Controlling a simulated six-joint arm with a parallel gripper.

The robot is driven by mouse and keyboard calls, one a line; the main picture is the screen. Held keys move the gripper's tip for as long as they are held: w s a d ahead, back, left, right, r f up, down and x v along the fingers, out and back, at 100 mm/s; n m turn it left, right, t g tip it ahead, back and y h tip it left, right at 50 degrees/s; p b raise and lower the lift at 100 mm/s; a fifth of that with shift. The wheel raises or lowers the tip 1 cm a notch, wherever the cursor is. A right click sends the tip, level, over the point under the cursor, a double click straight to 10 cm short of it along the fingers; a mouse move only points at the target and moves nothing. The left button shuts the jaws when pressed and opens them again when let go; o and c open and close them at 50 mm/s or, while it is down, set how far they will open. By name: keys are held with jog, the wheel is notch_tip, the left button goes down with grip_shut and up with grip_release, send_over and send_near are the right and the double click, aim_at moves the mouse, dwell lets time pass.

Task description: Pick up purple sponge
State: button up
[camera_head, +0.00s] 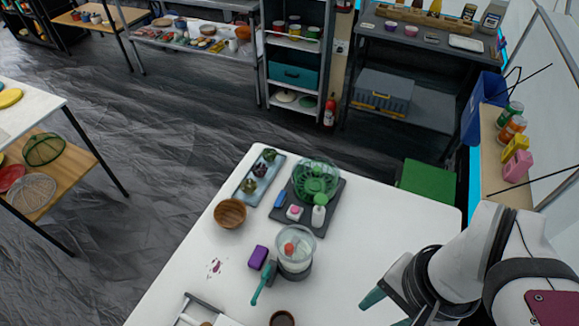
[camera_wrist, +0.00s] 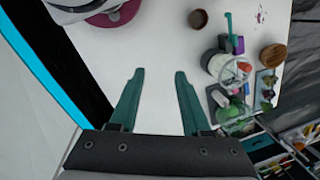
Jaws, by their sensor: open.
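The purple sponge (camera_head: 259,257) lies on the white table, left of a clear bowl-like container on a grey base and just above a teal-handled tool. In the wrist view the purple sponge (camera_wrist: 238,45) is a small patch at the upper right, partly behind the teal-handled tool. My gripper (camera_wrist: 159,72) has two teal fingers, spread apart with nothing between them. In the head view only part of my gripper (camera_head: 374,298) shows, at the lower right, well to the right of the sponge and apart from it.
The clear container (camera_head: 296,252) holds something red. The teal-handled tool (camera_head: 264,282) lies close to the sponge. A wooden bowl (camera_head: 230,213), a dark tray (camera_head: 330,222) with a green colander, and a brown cup (camera_head: 282,319) stand around. The right part of the white table (camera_head: 390,220) is clear.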

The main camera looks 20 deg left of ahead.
jog(key=w+a+n, duration=0.2)
jog(key=w+a, duration=0.3)
jog(key=n+h, duration=0.2)
jog(key=n, duration=0.1)
send_over(257, 257)
notch_tip(257, 257, down, 6)
notch_tip(257, 257, down, 16)
grip_shut()
